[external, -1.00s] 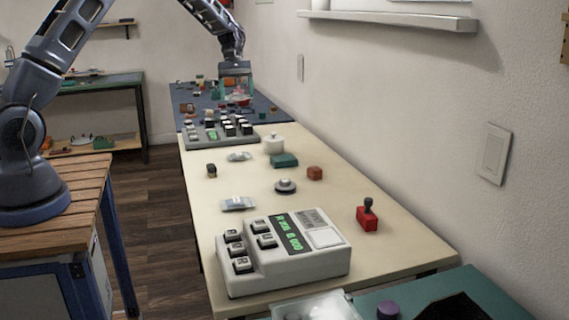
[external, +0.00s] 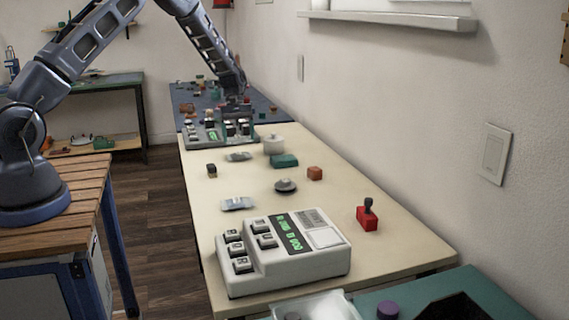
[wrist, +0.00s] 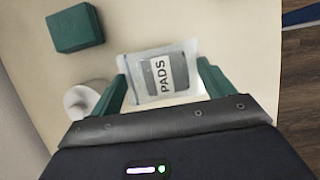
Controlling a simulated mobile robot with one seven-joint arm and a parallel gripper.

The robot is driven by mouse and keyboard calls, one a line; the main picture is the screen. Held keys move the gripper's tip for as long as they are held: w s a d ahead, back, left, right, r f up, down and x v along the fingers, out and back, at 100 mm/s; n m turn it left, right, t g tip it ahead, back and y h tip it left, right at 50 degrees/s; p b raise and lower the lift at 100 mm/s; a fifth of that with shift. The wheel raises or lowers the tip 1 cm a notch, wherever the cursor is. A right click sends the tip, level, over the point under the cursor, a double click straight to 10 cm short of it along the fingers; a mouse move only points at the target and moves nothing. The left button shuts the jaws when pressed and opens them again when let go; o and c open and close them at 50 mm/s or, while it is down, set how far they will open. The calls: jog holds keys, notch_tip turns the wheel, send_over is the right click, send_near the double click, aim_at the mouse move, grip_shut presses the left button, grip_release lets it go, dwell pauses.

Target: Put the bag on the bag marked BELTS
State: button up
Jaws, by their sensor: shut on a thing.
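My gripper (wrist: 163,75) has green fingers, closed on the two sides of a clear bag (wrist: 180,82) with a grey content and a white label reading PADS. Two clear, silvery bags lie flat on the table in the external view: a farther bag (external: 239,156) and a nearer bag (external: 238,204). Their labels are too small to read, so I cannot tell which is marked BELTS.
A white pot (external: 273,145) and a green box (external: 284,160) stand right of the farther bag. A large keypad device (external: 285,255) stands in front.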

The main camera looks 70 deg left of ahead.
aim_at(238, 136)
jog(key=shift+f, duration=1.9)
jog(key=shift+f, duration=0.15)
jog(key=o, duration=0.9)
jog(key=v, duration=1.2)
